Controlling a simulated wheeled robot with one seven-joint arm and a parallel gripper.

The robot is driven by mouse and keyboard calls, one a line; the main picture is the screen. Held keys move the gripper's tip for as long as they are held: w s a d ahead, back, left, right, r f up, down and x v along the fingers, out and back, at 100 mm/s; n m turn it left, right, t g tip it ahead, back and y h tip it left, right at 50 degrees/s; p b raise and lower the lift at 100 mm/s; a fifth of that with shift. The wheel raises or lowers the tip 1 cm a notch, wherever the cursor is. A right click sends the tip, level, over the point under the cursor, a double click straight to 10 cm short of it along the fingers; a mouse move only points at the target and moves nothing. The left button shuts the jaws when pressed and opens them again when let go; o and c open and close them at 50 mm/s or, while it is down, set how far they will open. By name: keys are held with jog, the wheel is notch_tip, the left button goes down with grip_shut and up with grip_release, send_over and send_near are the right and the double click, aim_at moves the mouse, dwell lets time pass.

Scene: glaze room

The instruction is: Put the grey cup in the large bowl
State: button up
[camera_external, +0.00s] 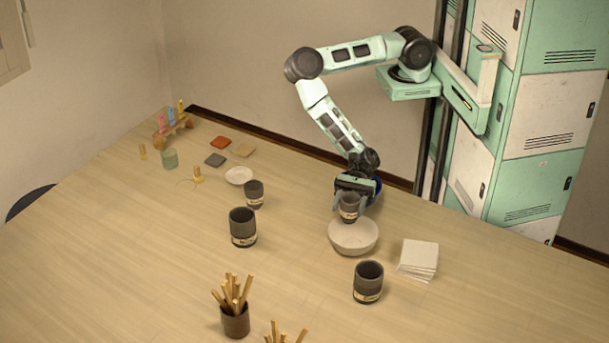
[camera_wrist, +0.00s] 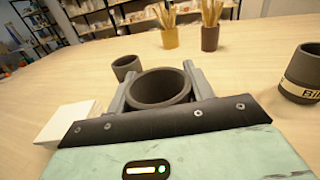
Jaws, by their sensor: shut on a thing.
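My gripper (camera_external: 350,197) is shut on a dark grey cup (camera_external: 348,209) with a pale label. The cup is upright and held over the large bowl (camera_external: 353,240), which is pale and round and stands on the table. In the external view the cup's lower part overlaps the bowl's far rim; I cannot tell whether they touch. In the wrist view my gripper (camera_wrist: 158,80) has a finger on each side of the cup (camera_wrist: 160,88), whose open top shows it empty. The bowl is hidden in the wrist view.
Other dark cups stand at the left (camera_external: 243,228), behind it (camera_external: 254,194) and in front of the bowl (camera_external: 368,284). White tiles (camera_external: 418,257) are stacked right of the bowl. A pot of sticks (camera_external: 235,321) is near the front. A small dish (camera_external: 239,175) lies farther back.

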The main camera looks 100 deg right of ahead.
jog(key=shift+f, duration=0.6)
jog(key=shift+f, duration=0.3)
jog(key=o, duration=1)
jog(key=shift+o, duration=0.2)
jog(key=shift+r, duration=0.1)
